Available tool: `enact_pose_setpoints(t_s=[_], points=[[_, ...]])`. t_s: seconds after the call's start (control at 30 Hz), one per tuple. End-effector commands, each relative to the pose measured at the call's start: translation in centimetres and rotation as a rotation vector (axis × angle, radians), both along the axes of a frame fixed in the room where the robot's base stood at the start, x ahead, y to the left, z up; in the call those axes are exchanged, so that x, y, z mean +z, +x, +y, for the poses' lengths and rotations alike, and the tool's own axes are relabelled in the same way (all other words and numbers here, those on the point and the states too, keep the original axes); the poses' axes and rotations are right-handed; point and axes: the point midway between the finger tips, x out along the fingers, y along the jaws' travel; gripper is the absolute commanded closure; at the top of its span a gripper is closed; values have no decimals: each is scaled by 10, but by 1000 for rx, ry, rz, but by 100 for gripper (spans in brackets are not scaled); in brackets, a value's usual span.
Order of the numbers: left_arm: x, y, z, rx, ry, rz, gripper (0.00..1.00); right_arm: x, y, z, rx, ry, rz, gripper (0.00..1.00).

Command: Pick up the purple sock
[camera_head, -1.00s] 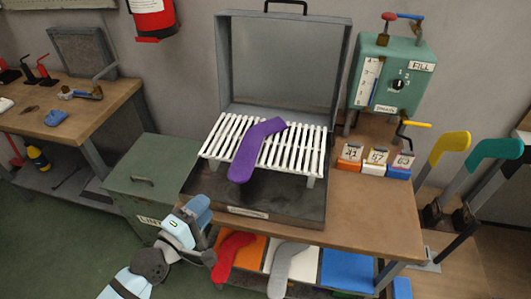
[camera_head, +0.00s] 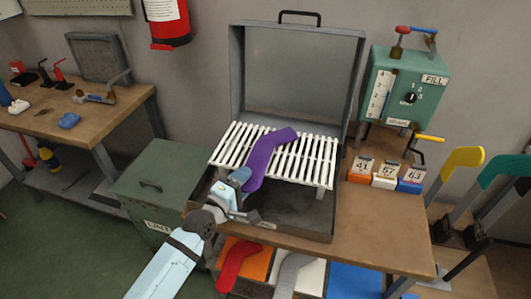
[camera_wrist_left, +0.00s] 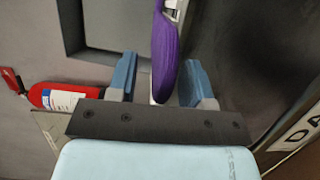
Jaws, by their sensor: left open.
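The purple sock (camera_head: 264,158) lies across the white slatted rack (camera_head: 312,162) inside the open grey metal box. Its lower end hangs over the rack's front edge. My left gripper (camera_head: 240,178) is at that lower end, with its blue fingers open. In the left wrist view, the sock (camera_wrist_left: 164,62) shows between the two open fingers of my left gripper (camera_wrist_left: 160,82), with a gap on each side. The sock's upper part is out of that view. My right gripper is not in view.
The box's raised lid (camera_head: 297,75) stands behind the rack. A green machine (camera_head: 425,85) and several numbered blocks (camera_head: 385,180) are to the right. A red sock (camera_head: 236,262) and a grey sock (camera_head: 290,272) lie below, under the table top (camera_head: 375,235). A green bin (camera_head: 155,180) stands left.

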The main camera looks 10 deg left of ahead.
Motion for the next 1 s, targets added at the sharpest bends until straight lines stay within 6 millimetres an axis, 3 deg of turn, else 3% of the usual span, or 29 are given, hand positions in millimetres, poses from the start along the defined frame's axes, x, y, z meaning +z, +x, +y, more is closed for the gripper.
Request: enact_pose_setpoints(t_s=[0.3,0.5,0.83,1.0], points=[[0,6,-2,0,1,1,56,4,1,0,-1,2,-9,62],[0,6,-2,0,1,1,97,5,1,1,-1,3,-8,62],[1,6,-2,0,0,0,97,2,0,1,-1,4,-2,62],[13,6,-3,0,-2,-2,97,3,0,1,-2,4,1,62]])
